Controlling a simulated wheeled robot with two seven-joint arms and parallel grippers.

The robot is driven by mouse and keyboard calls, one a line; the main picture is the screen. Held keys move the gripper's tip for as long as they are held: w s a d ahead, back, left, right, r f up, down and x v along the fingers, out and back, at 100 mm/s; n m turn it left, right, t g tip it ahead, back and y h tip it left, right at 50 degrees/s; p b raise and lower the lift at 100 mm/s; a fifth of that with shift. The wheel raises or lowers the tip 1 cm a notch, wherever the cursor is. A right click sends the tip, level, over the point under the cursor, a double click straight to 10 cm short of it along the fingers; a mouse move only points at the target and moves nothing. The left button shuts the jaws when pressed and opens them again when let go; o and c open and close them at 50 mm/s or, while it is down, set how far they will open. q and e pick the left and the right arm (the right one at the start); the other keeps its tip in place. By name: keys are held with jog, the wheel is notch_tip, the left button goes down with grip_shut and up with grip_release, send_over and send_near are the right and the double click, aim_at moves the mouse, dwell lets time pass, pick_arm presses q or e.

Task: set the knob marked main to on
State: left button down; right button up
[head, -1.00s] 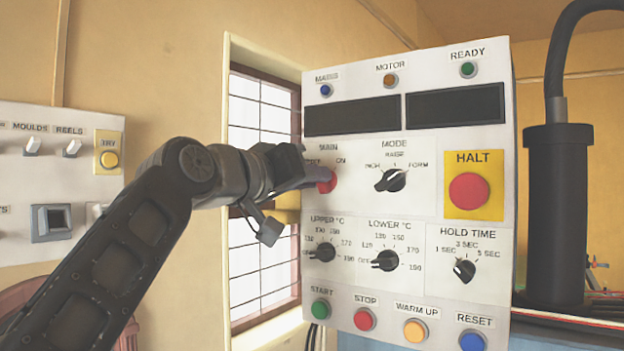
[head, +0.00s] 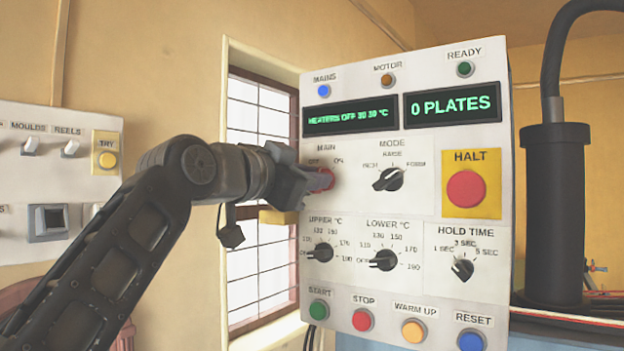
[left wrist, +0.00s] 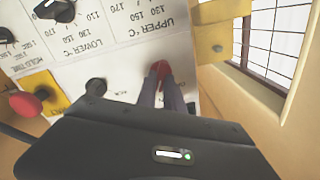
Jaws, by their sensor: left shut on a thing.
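The red main knob (head: 322,180) is at the upper left of the white control panel (head: 420,205), under the label MAIN with OFF and ON marks. My left gripper (head: 308,182) is shut on it, and its fingers hide part of it. In the left wrist view the two fingers (left wrist: 160,93) close around the red knob (left wrist: 160,69). Which mark the knob points to is hidden by the fingers. The blue MAINS lamp (head: 323,91) is lit. The left display (head: 350,112) reads HEATERS OFF in green, and the right display (head: 453,102) reads 0 PLATES. My right gripper is not in view.
The mode knob (head: 388,179) is right of the main knob, with the red HALT button (head: 466,189) further right. The temperature knobs (head: 320,252) are below. A second panel (head: 60,150) with switches is at the left. A black column (head: 557,215) stands at the right.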

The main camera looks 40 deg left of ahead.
pick_arm(q)
jog(key=shift+m, duration=0.8)
jog(key=c, duration=1.5)
grip_release()
jog(key=shift+o, duration=0.2)
jog(key=shift+s, duration=0.1)
jog(key=s+b, duration=0.2)
jog(key=s, duration=0.5)
jog(key=shift+s+d, duration=0.15)
jog(key=shift+s, duration=0.2)
